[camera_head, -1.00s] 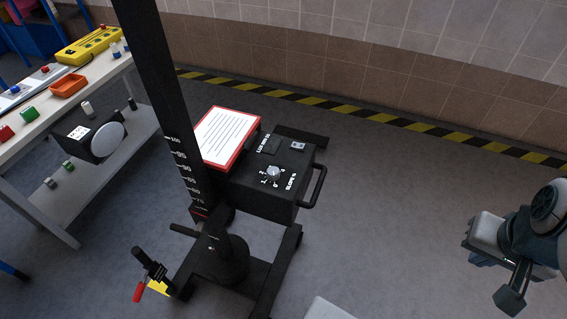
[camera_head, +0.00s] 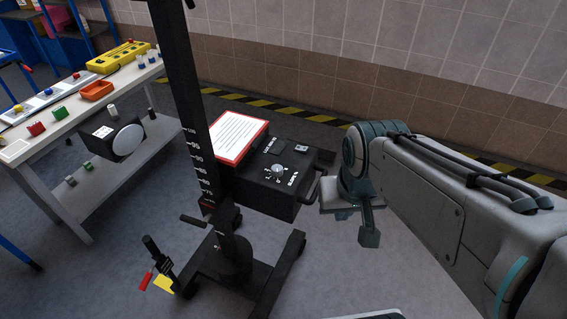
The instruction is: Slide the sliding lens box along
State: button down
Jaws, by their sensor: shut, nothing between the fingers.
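The sliding lens box (camera_head: 265,195) is a black box with a dial, a small display and white lettering on top. It is mounted on a black upright post (camera_head: 190,110) with a white number scale. A black bar handle (camera_head: 313,184) sticks out from its right side. My gripper (camera_head: 338,198) is just right of the handle, with my arm reaching in from the right. The gripper is shut and empty; its fingertips are hard to make out. I cannot tell whether it touches the handle.
A red-framed sheet (camera_head: 238,137) sits behind the box. The post stands on a black wheeled base (camera_head: 250,285), with a red-handled clamp (camera_head: 147,281) at its left. A workbench (camera_head: 60,135) with several parts is at the left. The floor right of the base is open.

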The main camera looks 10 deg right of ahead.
aim_at(250, 184)
jog(key=k, duration=0.55)
jog(key=z, duration=0.65)
jog(key=i, duration=1)
jog(key=u, duration=0.3)
